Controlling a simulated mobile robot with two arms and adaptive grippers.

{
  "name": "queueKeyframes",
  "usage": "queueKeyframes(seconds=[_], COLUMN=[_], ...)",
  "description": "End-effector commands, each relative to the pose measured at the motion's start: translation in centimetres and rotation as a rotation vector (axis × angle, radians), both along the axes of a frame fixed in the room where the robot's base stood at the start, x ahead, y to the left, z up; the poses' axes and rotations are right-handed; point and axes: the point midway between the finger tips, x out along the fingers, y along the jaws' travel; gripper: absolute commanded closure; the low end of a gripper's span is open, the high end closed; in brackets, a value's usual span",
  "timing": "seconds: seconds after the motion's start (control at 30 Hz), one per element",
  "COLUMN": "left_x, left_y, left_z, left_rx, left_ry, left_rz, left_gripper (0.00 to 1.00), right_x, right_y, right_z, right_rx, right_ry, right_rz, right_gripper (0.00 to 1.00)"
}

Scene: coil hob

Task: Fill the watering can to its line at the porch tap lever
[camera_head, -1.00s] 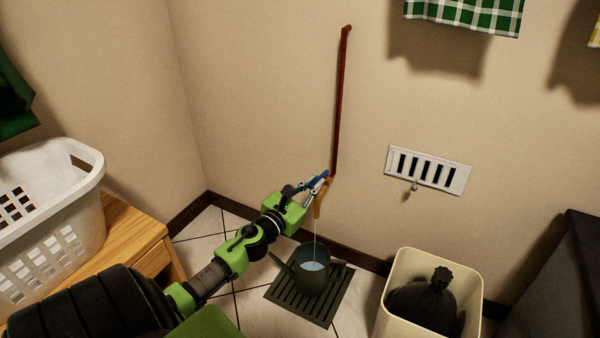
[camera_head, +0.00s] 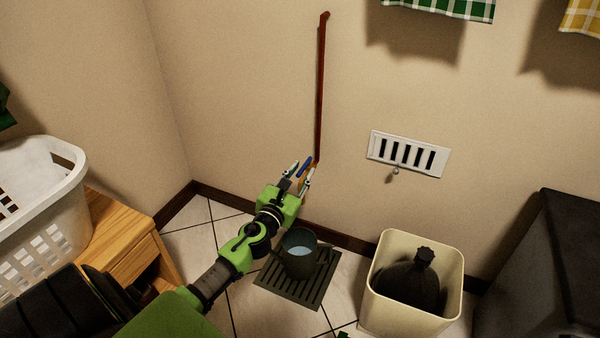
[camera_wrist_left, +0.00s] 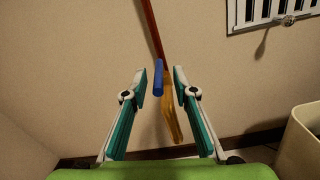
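The dark watering can (camera_head: 289,266) stands upright on a slatted floor grate (camera_head: 322,288), with pale water (camera_head: 301,250) inside. Its fill line cannot be made out, and my left arm hides part of its left side. The brass tap (camera_wrist_left: 171,112) hangs at the foot of a red-brown pipe (camera_head: 321,95). Its blue lever (camera_head: 305,166) also shows in the left wrist view (camera_wrist_left: 158,78). No water stream shows under the tap. My left gripper (camera_head: 299,174) is open, its fingertips apart on either side of the lever, with clear gaps. My right gripper is not in view.
A cream bin (camera_head: 384,312) with a dark bag stands right of the grate. A white vent (camera_head: 409,154) is on the wall. A white laundry basket (camera_head: 60,220) sits on a wooden cabinet (camera_head: 125,235) at left. A dark box-like unit (camera_head: 545,270) stands at right.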

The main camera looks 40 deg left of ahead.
Motion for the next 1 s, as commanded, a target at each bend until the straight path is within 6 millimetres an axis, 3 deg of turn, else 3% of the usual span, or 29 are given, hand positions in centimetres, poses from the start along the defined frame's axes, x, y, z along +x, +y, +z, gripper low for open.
queueKeyframes(seconds=[0.37, 0.8, 1.0], left_x=[-0.7, -8.9, -11.2], left_y=[-0.1, -1.8, -2.3], left_z=[0.0, -0.1, 0.0], left_rx=[0.001, -0.002, -0.002], left_ry=[0.000, 0.001, -0.001], left_rz=[0.001, 0.001, 0.002], left_gripper=[0.74, 0.74, 0.74], right_x=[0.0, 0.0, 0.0], right_y=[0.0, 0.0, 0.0], right_z=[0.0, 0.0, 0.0], right_rx=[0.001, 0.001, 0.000], right_ry=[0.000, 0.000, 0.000], right_rz=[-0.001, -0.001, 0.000], right_gripper=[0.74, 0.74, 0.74])
